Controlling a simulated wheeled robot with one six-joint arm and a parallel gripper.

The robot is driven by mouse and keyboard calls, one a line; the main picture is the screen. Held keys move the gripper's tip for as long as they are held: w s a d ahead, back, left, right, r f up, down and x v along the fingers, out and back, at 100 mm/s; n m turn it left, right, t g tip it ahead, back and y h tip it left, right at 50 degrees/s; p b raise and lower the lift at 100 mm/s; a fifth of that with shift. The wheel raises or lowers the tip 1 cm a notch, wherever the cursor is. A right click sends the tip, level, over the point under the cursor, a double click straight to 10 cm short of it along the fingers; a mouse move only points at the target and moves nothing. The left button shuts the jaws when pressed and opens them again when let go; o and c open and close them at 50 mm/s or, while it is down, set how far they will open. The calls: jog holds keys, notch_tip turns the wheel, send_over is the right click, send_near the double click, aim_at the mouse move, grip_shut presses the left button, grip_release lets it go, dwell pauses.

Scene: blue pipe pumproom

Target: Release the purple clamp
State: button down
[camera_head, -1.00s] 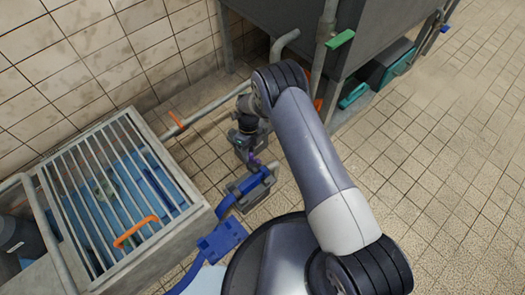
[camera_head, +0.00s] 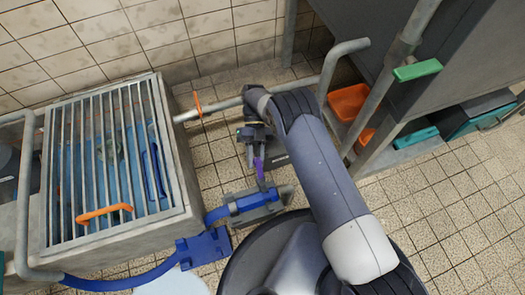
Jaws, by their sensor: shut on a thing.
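The purple clamp (camera_head: 260,168) shows as a small upright purple piece just behind the blue pipe (camera_head: 245,202) and its grey block. My gripper (camera_head: 257,150) points down at it from the far side and is shut on it. The fingertips are small and partly hidden by my wrist, so the exact grip is hard to see. I cannot tell whether the clamp still touches the pipe.
A grated concrete basin (camera_head: 184,215) with an orange handle (camera_head: 104,213) stands at the left. A grey wall pipe with an orange ring (camera_head: 198,104) runs behind my gripper. Tiled floor (camera_head: 450,200) is open at right.

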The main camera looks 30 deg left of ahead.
jog(key=shift+w+f+h, duration=0.1)
jog(key=shift+f+h, duration=0.15)
jog(key=shift+h, duration=0.05)
jog(key=c, duration=1.2)
grip_release()
notch_tip(320, 180, up, 10)
jog(key=p, duration=0.8)
jog(key=shift+p, duration=0.4)
notch_tip(320, 180, down, 10)
jog(key=b, duration=0.9)
